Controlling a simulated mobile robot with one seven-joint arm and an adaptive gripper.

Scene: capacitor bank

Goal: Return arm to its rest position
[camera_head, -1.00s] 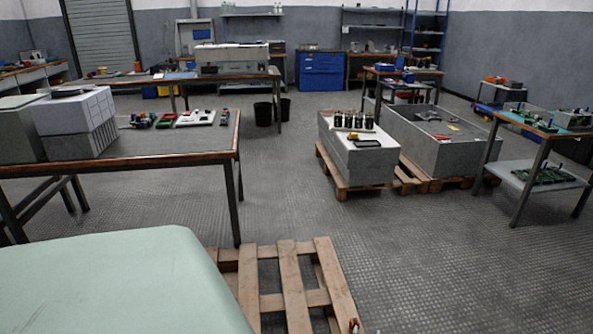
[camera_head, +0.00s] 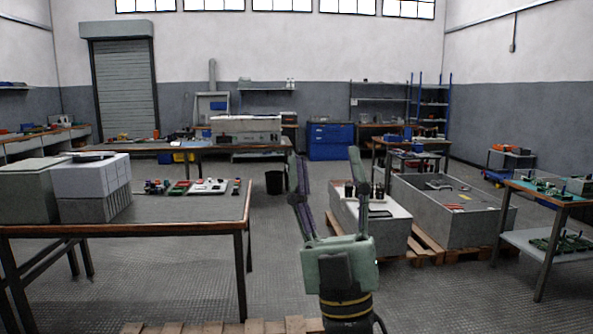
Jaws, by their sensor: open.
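My gripper (camera_head: 324,153) is in the lower middle of the head view, seen from behind, with its pale green body near the bottom edge. Its two long fingers point up and stand wide apart, and nothing shows between them. Behind it, a grey box with a light top (camera_head: 398,220) stands on a pallet. Several dark capacitors (camera_head: 378,191) stand on that top, partly hidden by the right finger.
A workbench (camera_head: 180,228) with a white-and-grey box (camera_head: 95,190) and small parts stands at left. A larger open grey box (camera_head: 470,225) and a bench with circuit boards (camera_head: 548,188) are at right. Bare floor (camera_head: 190,275) lies below the left bench.

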